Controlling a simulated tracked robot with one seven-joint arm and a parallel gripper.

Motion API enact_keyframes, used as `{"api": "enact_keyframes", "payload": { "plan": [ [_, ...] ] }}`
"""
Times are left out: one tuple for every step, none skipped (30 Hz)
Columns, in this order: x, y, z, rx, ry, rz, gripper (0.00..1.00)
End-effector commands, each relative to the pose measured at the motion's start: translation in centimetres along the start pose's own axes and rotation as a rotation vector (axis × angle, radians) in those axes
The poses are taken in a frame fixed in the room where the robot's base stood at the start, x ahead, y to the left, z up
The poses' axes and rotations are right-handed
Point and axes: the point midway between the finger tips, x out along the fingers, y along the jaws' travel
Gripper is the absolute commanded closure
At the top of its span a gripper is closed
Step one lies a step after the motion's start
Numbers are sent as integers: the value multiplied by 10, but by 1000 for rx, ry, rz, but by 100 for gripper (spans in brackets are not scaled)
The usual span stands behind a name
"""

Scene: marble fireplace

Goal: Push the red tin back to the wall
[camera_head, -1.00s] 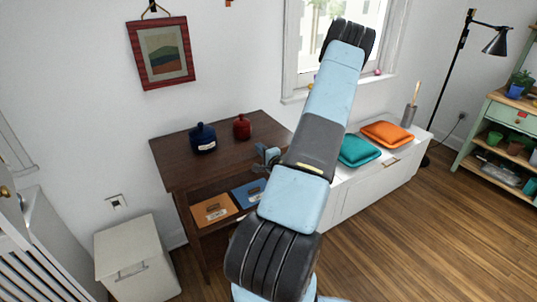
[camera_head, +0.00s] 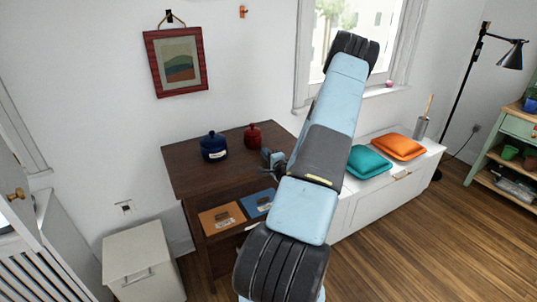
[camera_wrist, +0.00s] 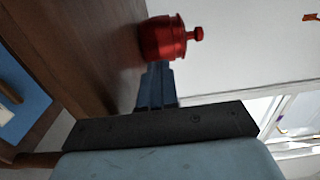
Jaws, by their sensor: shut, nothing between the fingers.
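The red tin (camera_head: 252,136), with a knobbed lid, stands upright on the dark wooden table (camera_head: 190,170), towards its back right near the wall. In the wrist view the red tin (camera_wrist: 163,40) is straight ahead of my fingertips, appearing sideways with its knob to the right. My gripper (camera_head: 272,159) is shut and empty, at the table's front right side, in front of the tin. In the wrist view my gripper's fingers (camera_wrist: 157,72) end right at the tin's near side; I cannot tell whether they touch it. The gap behind the tin is hidden.
A blue tin (camera_head: 214,147) stands left of the red one. Orange (camera_head: 222,217) and blue (camera_head: 260,201) items lie on the shelf below. A white bench (camera_head: 395,180) with cushions adjoins on the right. A framed picture (camera_head: 180,62) hangs above the table.

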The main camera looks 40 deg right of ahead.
Motion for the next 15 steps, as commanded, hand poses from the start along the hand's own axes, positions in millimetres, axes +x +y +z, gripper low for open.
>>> {"api": "enact_keyframes", "payload": {
  "plan": [
    [1, 0, 0, 0, 0, 0, 100],
    [1, 0, 0, 0, 0, 0, 100],
    [3, 0, 0, 0, -1, 0, 100],
    [4, 0, 0, 0, -1, 0, 100],
    [6, 0, 0, 0, -1, 0, 100],
    [8, 0, 0, 0, -1, 0, 100],
    [10, 0, 0, 0, -1, 0, 100],
    [12, 0, 0, 0, -1, 0, 100],
    [14, 0, 0, 0, -1, -1, 100],
    [15, 0, 0, -1, 0, 0, 100],
    [14, 0, 0, 0, 0, 0, 100],
    [14, 0, 0, 0, 0, 0, 100],
    [14, 0, 0, -1, 0, 0, 100],
    [15, 0, 0, -1, 0, 0, 100],
    [16, 0, 0, -1, 0, -1, 100]
  ]
}}
